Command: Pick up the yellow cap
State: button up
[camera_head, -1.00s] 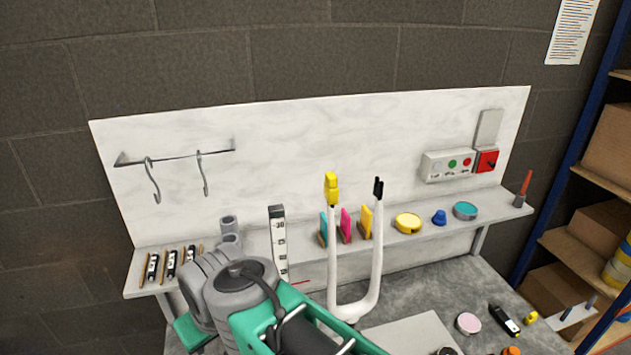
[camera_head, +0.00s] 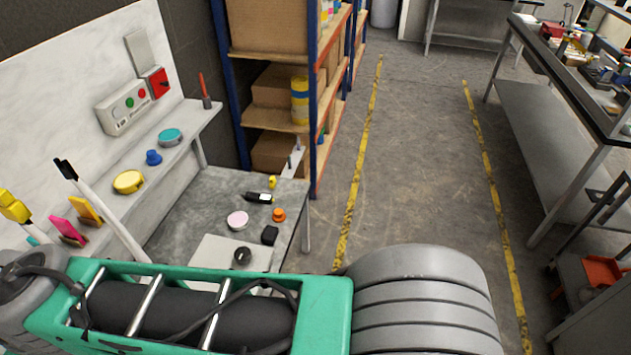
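A small yellow piece (camera_head: 272,182), which may be the yellow cap, stands near the far right corner of the grey worktable (camera_head: 215,190). Another yellow piece (camera_head: 14,207) sits on top of a white prong at the left edge, so I cannot tell for certain which one is the cap. My green and grey arm crosses the bottom of the view. My gripper is not in view.
A black marker-like item (camera_head: 258,198), an orange knob (camera_head: 279,215), a pink disc (camera_head: 237,220) and a black block (camera_head: 270,235) lie on the worktable. The wall shelf (camera_head: 195,125) holds a yellow tin (camera_head: 128,181). Floor to the right is clear, between yellow lines.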

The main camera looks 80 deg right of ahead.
aim_at(273, 183)
jog(key=z, duration=3.45)
jog(key=i, duration=0.15)
jog(key=z, duration=0.1)
